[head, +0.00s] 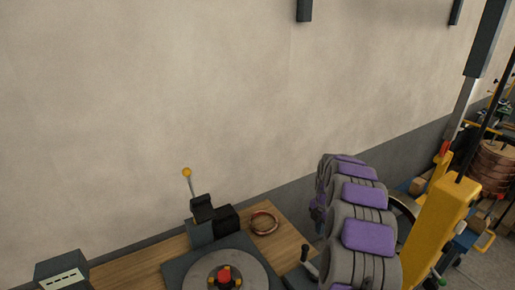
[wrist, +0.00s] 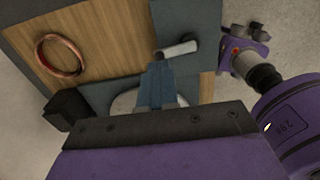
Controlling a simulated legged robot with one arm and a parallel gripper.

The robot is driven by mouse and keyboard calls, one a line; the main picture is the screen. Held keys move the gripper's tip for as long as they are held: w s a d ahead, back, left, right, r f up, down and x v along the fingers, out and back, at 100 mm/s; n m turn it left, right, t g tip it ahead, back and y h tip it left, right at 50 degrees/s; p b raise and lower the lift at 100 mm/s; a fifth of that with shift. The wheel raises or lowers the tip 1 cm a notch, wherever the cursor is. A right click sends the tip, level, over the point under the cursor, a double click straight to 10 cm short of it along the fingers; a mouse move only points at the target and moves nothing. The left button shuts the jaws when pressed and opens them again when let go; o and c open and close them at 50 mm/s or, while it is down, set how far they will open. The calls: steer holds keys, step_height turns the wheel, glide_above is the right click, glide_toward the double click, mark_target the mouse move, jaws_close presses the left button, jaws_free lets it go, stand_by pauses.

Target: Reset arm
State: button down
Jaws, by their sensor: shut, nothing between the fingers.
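My gripper (wrist: 163,65) shows in the wrist view, its blue-grey fingers shut and empty. It is over the workbench, in front of a round grey disc and close in the picture to a grey lever handle (wrist: 178,49). I cannot make out the gripper in the head view. A copper coil ring (wrist: 39,52) lies flat on the wooden bench top at the left, apart from the fingers. The same ring also shows in the head view (head: 252,226), right of the machine.
The bench top (head: 290,240) carries a round turntable (head: 200,278), a yellow-knobbed lever (head: 187,173) and a dark box (head: 62,272). A yellow post (head: 440,225) and stacked copper coils (head: 490,170) stand at right. A plain wall (head: 150,110) rises behind.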

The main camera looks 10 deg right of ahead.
steer(key=s+a+r+m+b, duration=0.2)
steer(key=s+a+r+m, duration=0.7)
steer(key=s+a+r, duration=0.45)
steer(key=s+a+m+b, duration=0.1)
steer(key=s+m, duration=0.3)
steer(key=s, duration=0.6)
steer(key=s+a+f+m+g+b, duration=0.1)
steer(key=s+a+m, duration=0.3)
steer(key=s, duration=0.6)
steer(key=s+a+m+b, duration=0.1)
steer(key=s+a+m, duration=0.2)
steer(key=s, duration=0.7)
steer(key=shift+s+f+m+g, duration=0.3)
steer(key=shift+m+g, duration=0.1)
steer(key=shift+m, duration=0.6)
steer(key=shift+w, duration=0.15)
